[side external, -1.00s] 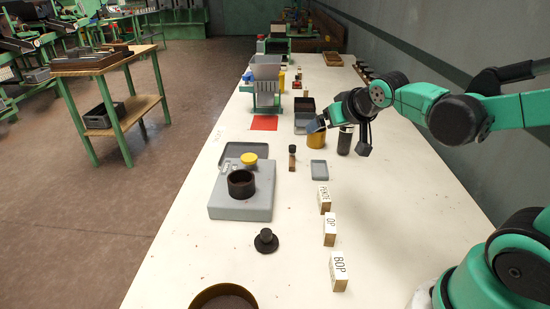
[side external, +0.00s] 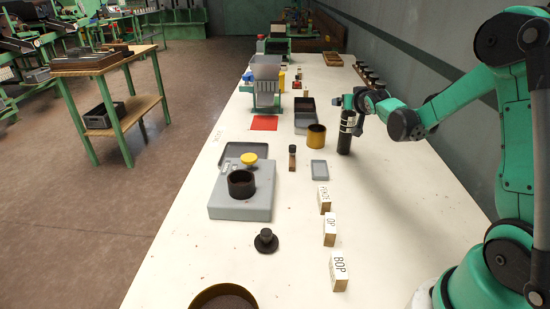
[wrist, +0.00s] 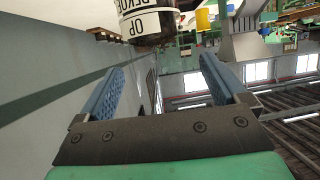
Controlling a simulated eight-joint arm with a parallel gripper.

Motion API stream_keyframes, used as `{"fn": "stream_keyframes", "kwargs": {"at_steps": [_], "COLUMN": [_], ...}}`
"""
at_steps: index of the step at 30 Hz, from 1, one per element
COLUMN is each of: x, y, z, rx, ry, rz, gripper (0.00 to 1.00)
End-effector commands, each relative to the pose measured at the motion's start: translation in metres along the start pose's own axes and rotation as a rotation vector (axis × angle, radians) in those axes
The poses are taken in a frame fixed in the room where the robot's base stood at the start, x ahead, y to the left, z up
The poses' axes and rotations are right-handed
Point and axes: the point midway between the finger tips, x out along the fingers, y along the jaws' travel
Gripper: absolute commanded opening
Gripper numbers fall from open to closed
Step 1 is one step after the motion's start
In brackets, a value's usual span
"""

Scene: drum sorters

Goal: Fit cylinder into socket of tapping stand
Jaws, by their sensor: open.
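A tall black cylinder (side external: 345,138) with white bands near its top stands upright on the table. In the wrist view its labelled side (wrist: 145,20) shows at the top edge, partly cut off, just beyond my fingertips. My gripper (wrist: 162,62) is open, with nothing between its blue fingers. In the side view my gripper (side external: 362,106) is beside the upper part of the cylinder; contact cannot be told. The tapping stand (side external: 252,208) is a grey block at left with a dark ring-shaped socket (side external: 241,184) on top. The socket looks empty.
A brass cup (side external: 316,138) stands left of the cylinder. A small grey tray (side external: 318,168), a dark bottle (side external: 292,158) and label blocks (side external: 330,229) lie nearer. A black knobbed disc (side external: 266,241) sits before the stand. The right-hand tabletop is clear.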

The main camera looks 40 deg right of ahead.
Motion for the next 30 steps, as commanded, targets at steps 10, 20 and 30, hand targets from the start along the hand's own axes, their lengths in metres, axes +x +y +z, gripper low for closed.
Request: {"fn": "stream_keyframes", "kwargs": {"at_steps": [10, 20, 30], "x": [0.0079, 0.0078, 0.0077], "y": [0.0001, 0.0000, 0.0000], "z": [0.0002, 0.0002, 0.0001], "rx": [0.000, 0.000, -0.001], "ry": [0.000, 0.000, 0.000], "rz": [0.000, 0.000, 0.000], "gripper": [0.92, 0.15, 0.00]}}
